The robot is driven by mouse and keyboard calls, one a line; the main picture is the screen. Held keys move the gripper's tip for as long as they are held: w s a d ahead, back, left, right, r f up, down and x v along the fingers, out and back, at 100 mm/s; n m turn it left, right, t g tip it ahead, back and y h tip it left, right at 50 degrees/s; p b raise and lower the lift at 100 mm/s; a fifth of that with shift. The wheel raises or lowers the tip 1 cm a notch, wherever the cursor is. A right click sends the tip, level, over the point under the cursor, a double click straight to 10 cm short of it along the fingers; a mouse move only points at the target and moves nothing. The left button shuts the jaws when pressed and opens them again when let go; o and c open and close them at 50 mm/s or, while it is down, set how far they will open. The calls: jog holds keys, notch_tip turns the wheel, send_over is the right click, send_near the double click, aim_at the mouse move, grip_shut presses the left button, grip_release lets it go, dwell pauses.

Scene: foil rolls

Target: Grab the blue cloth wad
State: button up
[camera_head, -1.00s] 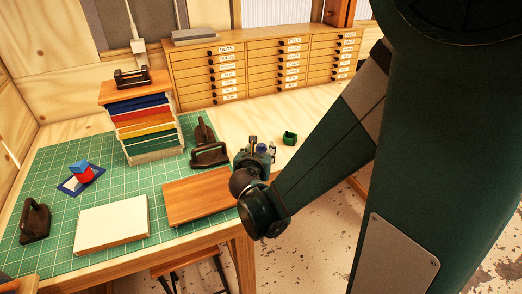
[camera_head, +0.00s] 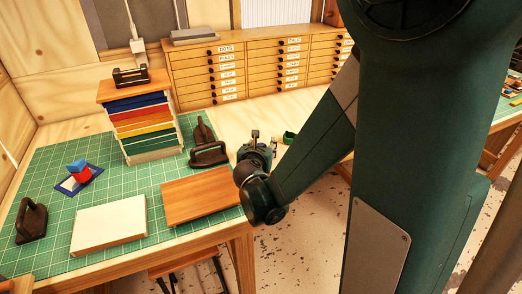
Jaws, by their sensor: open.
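My gripper (camera_head: 263,140) is open at the back right of the table, beyond the wooden board. Its fingers point away from the camera, and the wrist hides much of the space between and below them. I cannot make out a blue cloth wad clearly in the current view. A small blue patch showed at the fingers earlier, and that spot is now covered by my gripper. A small blue angular piece (camera_head: 76,164) rests on a red block (camera_head: 80,175) at the left, far from my gripper. I cannot tell that it is cloth.
A brown board (camera_head: 200,195) and a pale block (camera_head: 109,226) lie on the green cutting mat (camera_head: 50,255). Dark handled tools (camera_head: 209,155) stand behind the board. A stack of coloured sheets (camera_head: 145,125) stands behind. A green ring-like item (camera_head: 289,138) is right of my gripper.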

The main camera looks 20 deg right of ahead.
jog(key=c, duration=0.8)
jog(key=shift+r, duration=0.1)
jog(key=shift+r+p, duration=1.55)
jog(key=shift+r, duration=3.4)
